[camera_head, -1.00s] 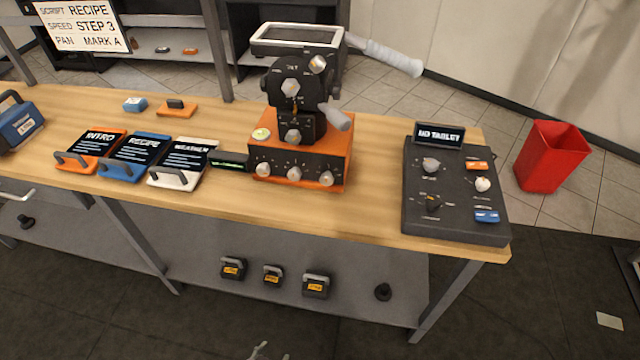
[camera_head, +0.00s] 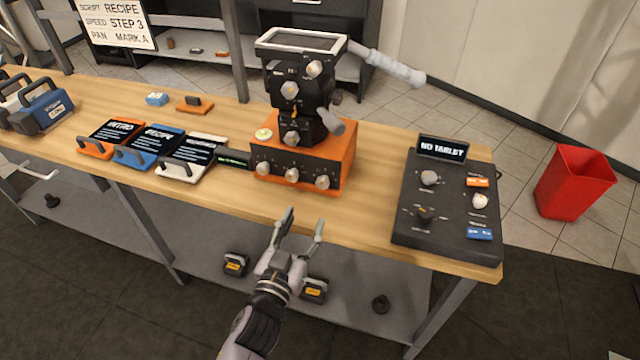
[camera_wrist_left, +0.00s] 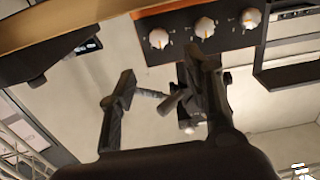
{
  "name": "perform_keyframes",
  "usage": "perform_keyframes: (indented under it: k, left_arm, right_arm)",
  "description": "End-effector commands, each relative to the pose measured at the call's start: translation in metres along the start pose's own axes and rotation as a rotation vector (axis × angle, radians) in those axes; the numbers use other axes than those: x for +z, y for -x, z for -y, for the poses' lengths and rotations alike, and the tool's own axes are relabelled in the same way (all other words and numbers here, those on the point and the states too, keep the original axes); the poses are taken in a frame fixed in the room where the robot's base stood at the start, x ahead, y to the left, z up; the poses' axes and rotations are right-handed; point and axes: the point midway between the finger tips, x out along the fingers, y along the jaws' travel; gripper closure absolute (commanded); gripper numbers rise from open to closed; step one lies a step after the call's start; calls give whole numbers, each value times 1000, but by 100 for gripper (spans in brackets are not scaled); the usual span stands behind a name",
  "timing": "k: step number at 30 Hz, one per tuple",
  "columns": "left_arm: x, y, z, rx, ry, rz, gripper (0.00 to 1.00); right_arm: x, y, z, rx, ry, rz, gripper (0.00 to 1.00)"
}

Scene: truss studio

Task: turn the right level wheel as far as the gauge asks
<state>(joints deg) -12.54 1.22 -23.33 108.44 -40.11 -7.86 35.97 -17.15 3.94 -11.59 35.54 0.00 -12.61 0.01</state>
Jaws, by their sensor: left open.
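The orange base (camera_head: 345,165) of the camera head rig stands on the wooden bench. Its dark front panel carries three pale round wheels in a row; the right level wheel (camera_head: 322,182) is the rightmost. My right gripper is out of view.
A dark control panel (camera_head: 410,225) stands at the bench's right end. Orange, blue and white slates (camera_head: 190,160) lie to the left. A red bin (camera_head: 575,185) stands on the floor at right. The bench between base and control panel is clear.

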Motion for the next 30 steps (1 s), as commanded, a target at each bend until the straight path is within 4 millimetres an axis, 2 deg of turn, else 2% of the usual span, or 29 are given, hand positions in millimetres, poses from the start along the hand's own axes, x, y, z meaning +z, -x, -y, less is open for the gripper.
perform_keyframes:
  k: [1, 9, 15, 21, 30]
  left_arm:
    - [-2, -13, 0, 0, 0, -3, 54]
    - [-1, -72, 0, 0, -1, -2, 54]
    - [0, -104, 0, 0, -1, 0, 54]
    - [1, -118, 0, 0, 1, 2, 54]
    - [0, -120, 0, 0, 1, 1, 54]
  right_arm:
    - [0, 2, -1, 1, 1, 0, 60]
    - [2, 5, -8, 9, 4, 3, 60]
    - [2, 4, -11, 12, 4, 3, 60]
    - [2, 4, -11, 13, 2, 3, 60]
    - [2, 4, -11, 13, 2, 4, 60]
